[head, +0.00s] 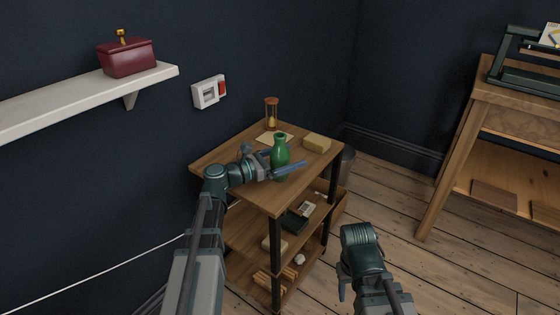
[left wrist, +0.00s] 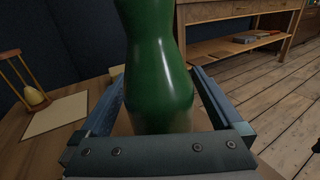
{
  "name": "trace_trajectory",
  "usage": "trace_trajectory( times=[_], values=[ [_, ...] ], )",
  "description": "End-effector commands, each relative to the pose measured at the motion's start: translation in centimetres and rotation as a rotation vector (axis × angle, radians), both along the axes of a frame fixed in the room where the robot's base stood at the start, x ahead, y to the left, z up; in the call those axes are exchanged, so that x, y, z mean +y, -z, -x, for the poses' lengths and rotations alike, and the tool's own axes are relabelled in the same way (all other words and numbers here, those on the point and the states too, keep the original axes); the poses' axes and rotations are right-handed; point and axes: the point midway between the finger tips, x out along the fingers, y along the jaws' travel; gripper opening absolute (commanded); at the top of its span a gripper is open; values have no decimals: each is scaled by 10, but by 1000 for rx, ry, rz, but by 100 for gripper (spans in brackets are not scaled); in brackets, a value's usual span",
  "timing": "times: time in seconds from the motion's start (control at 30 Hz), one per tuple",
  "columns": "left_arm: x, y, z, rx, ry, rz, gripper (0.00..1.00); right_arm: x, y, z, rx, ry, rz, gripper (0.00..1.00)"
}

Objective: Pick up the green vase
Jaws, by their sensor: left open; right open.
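The green vase (head: 280,154) stands upright on the top of the small wooden shelf unit (head: 224,158). In the left wrist view the vase (left wrist: 158,75) fills the middle, its top cut off by the frame. My left gripper (head: 283,163) is open, with one finger on each side of the vase body; it also shows in the left wrist view (left wrist: 158,98). I cannot tell whether the fingers touch the vase. My right arm (head: 362,262) is low at the front, right of the unit, and its fingertips cannot be made out clearly.
Behind the vase are an hourglass (head: 272,113), a paper sheet (head: 268,135) and a tan block (head: 317,143). A white wall shelf (head: 80,100) holds a dark red box (head: 128,57). A wooden desk (head: 480,130) stands at the right.

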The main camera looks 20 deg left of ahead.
Motion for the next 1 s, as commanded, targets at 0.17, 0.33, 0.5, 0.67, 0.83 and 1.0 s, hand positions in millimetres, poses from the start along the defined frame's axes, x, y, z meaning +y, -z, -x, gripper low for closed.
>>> trace_trajectory(
  times=[0.17, 0.33, 0.5, 0.67, 0.83, 1.0],
  values=[
    [0, 0, 0, 0, 0, 0, 82, 0, 0, 0, 0, 0, 0, 50],
    [0, 0, 0, 0, 0, 0, 51, 0, 0, 0, 0, 0, 0, 50],
    [0, 0, 0, 0, 0, 0, 21, 0, 0, 0, 0, 0, 0, 50],
    [0, 0, 0, -1, 0, 1, 0, 0, 0, 0, 0, 0, 0, 50],
    [0, 0, 0, -1, 0, 1, 0, 0, 0, 0, 0, 0, 0, 50],
    [0, -6, 0, -1, 0, 1, 0, 0, -5, 0, 0, 1, 0, 50]
  ],
)
